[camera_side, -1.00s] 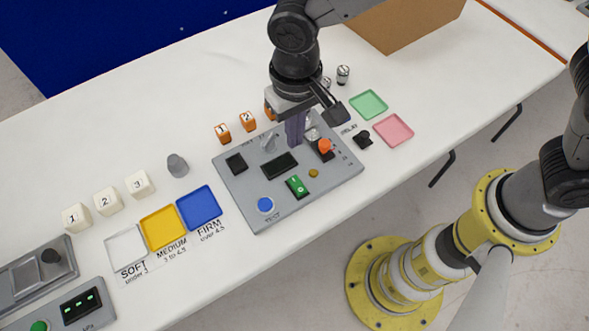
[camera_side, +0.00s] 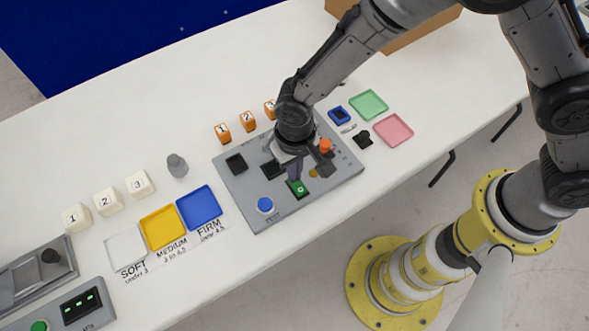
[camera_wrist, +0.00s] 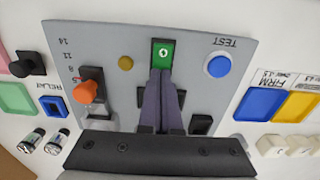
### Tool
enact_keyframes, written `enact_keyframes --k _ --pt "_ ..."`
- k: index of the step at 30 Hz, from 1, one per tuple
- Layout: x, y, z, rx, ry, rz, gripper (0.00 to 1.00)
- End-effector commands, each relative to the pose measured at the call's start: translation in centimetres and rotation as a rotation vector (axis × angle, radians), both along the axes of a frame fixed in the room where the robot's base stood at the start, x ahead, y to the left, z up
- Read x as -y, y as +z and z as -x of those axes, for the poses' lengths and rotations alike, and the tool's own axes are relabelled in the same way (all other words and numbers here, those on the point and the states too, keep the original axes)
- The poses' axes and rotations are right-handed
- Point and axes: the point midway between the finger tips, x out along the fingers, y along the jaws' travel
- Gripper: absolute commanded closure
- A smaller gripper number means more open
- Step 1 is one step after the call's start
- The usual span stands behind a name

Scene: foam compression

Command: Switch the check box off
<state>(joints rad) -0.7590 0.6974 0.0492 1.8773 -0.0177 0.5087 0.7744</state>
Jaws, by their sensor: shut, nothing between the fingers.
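The check box is a grey panel (camera_side: 245,195) on the white table, and its top (camera_wrist: 105,40) fills much of the wrist view. Its green rocker switch (camera_side: 298,189) sits near the front edge, showing green with a white mark; it also shows in the wrist view (camera_wrist: 162,53). My gripper (camera_side: 294,177) is shut and empty, pointing down at the switch. In the wrist view its fingertips (camera_wrist: 161,73) lie at the switch's near edge; I cannot tell whether they touch it. The fingers and wrist hide part of the panel.
On the panel are a blue TEST button (camera_side: 265,205), an orange knob (camera_side: 325,146) and a small yellow button (camera_wrist: 125,63). A blue relay piece (camera_side: 339,115) and a black knob (camera_side: 362,139) stand to the right. Blue, yellow and white trays lie left.

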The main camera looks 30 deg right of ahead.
Motion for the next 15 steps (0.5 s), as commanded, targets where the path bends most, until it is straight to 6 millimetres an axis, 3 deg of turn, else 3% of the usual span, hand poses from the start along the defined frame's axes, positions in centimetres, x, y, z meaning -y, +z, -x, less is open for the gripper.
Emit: enact_keyframes --k 15 --pt "0.04 -0.51 -0.22 -0.041 -0.001 0.004 1.0"
